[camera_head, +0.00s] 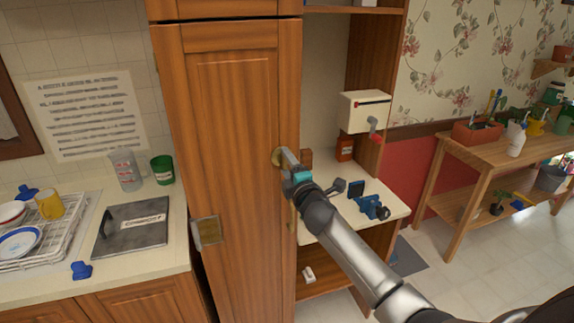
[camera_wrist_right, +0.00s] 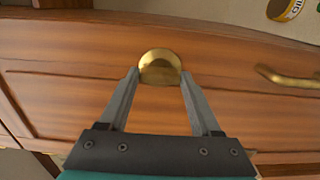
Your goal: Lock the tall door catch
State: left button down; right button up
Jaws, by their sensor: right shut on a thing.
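The tall wooden door (camera_head: 232,130) stands upright in the middle of the head view, between the counter and the open shelves. Its round brass catch (camera_head: 277,157) is near the right edge, partly covered by my right gripper (camera_head: 288,160). In the right wrist view the catch (camera_wrist_right: 160,62) is a smooth brass disc between my right fingertips (camera_wrist_right: 161,74), which close on its sides. Whether the catch is turned to locked cannot be told. My left gripper is not in view.
A brass handle (camera_wrist_right: 290,79) sits on the door to the right of the catch in the wrist view. A counter (camera_head: 150,255) with a dish rack (camera_head: 75,228) is at left. Open shelves holding a blue vise (camera_head: 371,207) are at right, behind my arm.

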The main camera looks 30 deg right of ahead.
jog(key=shift+m, duration=0.5)
jog(key=o, duration=1.4)
jog(key=shift+s, duration=0.1)
jog(key=v, duration=1.5)
jog(key=shift+a+b, duration=0.15)
jog(key=shift+b, duration=0.15)
